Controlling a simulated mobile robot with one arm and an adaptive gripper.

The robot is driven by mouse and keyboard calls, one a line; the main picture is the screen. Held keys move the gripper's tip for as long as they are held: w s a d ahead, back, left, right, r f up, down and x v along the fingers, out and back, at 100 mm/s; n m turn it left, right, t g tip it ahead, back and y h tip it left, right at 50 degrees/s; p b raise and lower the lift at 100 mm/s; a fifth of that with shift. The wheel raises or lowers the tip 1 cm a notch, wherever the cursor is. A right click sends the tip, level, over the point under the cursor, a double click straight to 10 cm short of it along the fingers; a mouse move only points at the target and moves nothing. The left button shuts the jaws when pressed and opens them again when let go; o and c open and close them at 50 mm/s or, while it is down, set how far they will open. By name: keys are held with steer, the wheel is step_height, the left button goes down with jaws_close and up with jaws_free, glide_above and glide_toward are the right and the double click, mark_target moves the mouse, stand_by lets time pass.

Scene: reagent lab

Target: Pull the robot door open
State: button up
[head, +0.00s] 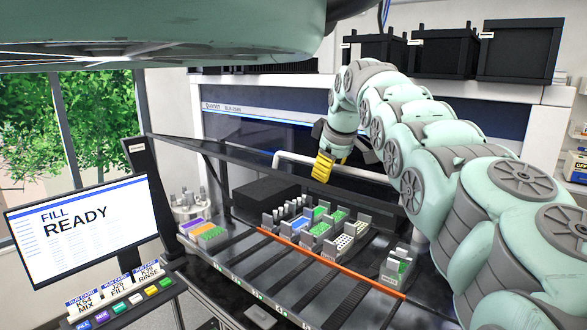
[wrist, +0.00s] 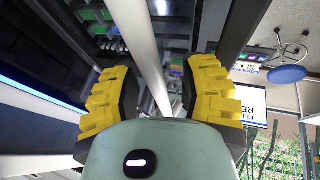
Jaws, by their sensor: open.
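The robot door is the dark glazed front panel (head: 237,132) of the large white-framed machine. Its long white bar handle (head: 330,168) runs across the front, above the deck, with a bent end at the left. My gripper (head: 322,169) has yellow fingers and is at the handle, near its middle. In the wrist view my gripper (wrist: 158,88) is open, one yellow finger on each side of the pale handle bar (wrist: 140,40). The bar runs between the fingers with gaps on both sides. Whether it lies fully within their depth is hard to tell.
The deck holds racks of coloured tubes (head: 318,229) and an orange rail (head: 325,262) below the handle. A monitor (head: 83,229) reading "FILL READY" stands at the left. Black bins (head: 444,52) sit on top of the machine. A blue stool (wrist: 287,74) shows in the wrist view.

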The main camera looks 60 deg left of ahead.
steer(key=shift+w+d+r, duration=0.15)
steer(key=shift+d+r, duration=0.05)
steer(key=shift+r, duration=0.25)
steer(key=shift+d+r, duration=0.35)
steer(key=shift+r, duration=0.1)
steer(key=v, duration=1)
steer(key=shift+s, duration=0.2)
steer(key=shift+f, duration=0.1)
